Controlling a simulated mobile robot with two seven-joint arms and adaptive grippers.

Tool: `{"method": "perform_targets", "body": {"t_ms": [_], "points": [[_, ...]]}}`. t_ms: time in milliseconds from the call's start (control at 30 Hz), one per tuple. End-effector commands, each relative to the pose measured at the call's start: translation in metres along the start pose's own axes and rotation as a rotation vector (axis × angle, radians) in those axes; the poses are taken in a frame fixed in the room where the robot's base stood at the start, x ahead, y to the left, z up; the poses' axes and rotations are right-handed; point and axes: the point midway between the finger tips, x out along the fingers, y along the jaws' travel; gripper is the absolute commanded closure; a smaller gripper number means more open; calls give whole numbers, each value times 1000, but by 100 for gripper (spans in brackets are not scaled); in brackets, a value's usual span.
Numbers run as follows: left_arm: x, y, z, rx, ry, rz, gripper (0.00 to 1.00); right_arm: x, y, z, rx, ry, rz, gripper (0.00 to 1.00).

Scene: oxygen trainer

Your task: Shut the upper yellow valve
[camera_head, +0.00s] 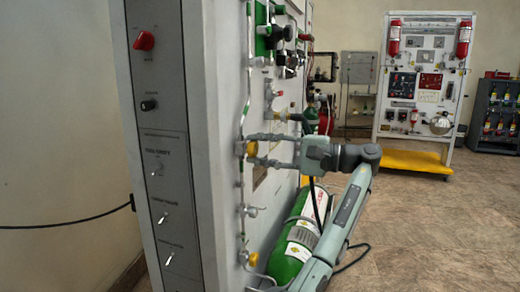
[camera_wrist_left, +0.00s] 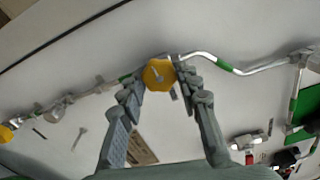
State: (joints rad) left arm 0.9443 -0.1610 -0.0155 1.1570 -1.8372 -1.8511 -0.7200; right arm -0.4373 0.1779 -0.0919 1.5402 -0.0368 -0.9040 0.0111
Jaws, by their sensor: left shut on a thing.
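The upper yellow valve (camera_head: 251,148) sits on the thin pipe along the panel's edge. In the left wrist view the yellow valve (camera_wrist_left: 158,73) is a faceted knob with a small grey piece at its centre, between my fingertips. My left gripper (camera_head: 259,149) reaches it from the right and is shut on it, one finger above and one below in the head view. The left gripper's fingers (camera_wrist_left: 159,79) flank it in the wrist view. A lower yellow valve (camera_head: 253,259) is further down the same pipe. My right gripper is out of view.
A grey pipe valve (camera_head: 251,211) lies between the two yellow valves. A red knob (camera_head: 144,41) is on the panel's near side. Open floor (camera_head: 430,230) lies to the right.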

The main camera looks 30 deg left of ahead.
Motion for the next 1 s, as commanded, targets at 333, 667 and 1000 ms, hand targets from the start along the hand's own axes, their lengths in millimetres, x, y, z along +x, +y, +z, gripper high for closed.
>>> {"method": "perform_targets", "body": {"t_ms": [333, 667, 1000], "points": [[0, 1, 0, 330, 1, 0, 96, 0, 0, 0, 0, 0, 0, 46], [0, 2, 0, 644, 1, 0, 96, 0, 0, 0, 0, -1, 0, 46], [-1, 3, 1, 967, 1, 0, 96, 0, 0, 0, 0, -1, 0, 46]]}}
